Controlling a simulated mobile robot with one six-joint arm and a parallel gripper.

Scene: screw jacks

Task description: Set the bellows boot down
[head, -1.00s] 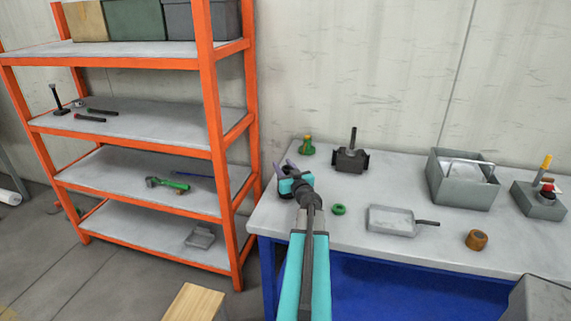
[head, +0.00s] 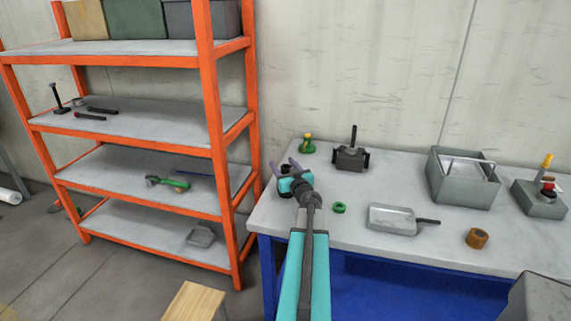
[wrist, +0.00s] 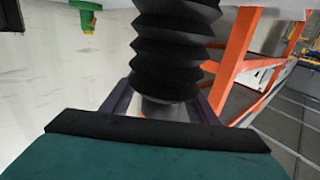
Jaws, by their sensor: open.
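The black ribbed bellows boot (wrist: 165,50) fills the upper middle of the wrist view. Its dark smooth end lies between the two dark fingers of my gripper (wrist: 168,100), and its far end runs out of the frame. In the head view my gripper (head: 286,168) is over the left end of the workbench (head: 400,252), with its purple fingers spread open. The boot cannot be told apart there from the dark wrist parts. Whether it touches the bench top is hidden.
Behind the gripper are a green-and-yellow fitting (head: 307,145) and a dark screw jack (head: 350,155). A green ring (head: 339,208), a grey tray (head: 391,220), a brown roll (head: 477,238) and a grey bin (head: 462,185) lie to the right. An orange shelf (head: 222,150) stands close left.

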